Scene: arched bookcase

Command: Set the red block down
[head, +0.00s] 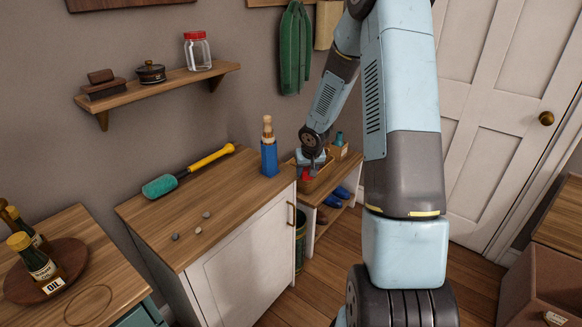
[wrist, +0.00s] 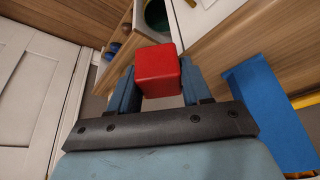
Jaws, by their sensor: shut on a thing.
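The red block (wrist: 157,70) is held between the two blue fingers of my gripper (wrist: 158,84) in the wrist view. The block also shows small in the head view (head: 306,176), partly covered by the gripper (head: 309,166). My gripper is shut on it, at the near left end of a low wooden bench, over or at a wooden tray (head: 322,180). I cannot tell whether the block touches the tray or bench.
Blue shoes (head: 341,193) sit on the bench's lower shelf. A green bin (head: 300,238) stands between cabinet and bench. Open floor lies in front.

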